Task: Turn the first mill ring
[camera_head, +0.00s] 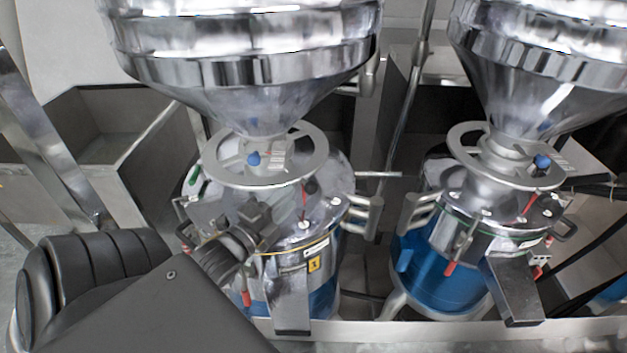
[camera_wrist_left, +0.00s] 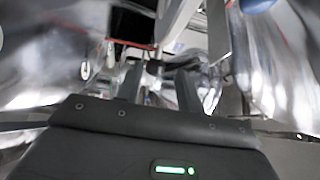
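The first mill ring (camera_head: 319,152) is a grey metal handwheel with a blue knob (camera_head: 254,158), under the left hopper in the head view. My left arm comes in from the lower left, and its gripper (camera_head: 258,213) is in front of the first mill, just below the near rim of the ring. In the left wrist view two dark fingers (camera_wrist_left: 159,88) stand apart with a gap between them. I cannot tell whether they touch the mill. The ring cannot be made out clearly in the wrist view. My right gripper is in neither view.
The first mill has a blue lower body (camera_head: 325,298) and a metal chute (camera_head: 289,300). A second mill with a similar ring (camera_head: 456,142) stands to the right. Steel hoppers (camera_head: 245,75) hang close above. A grey open bin (camera_head: 100,125) is at the left.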

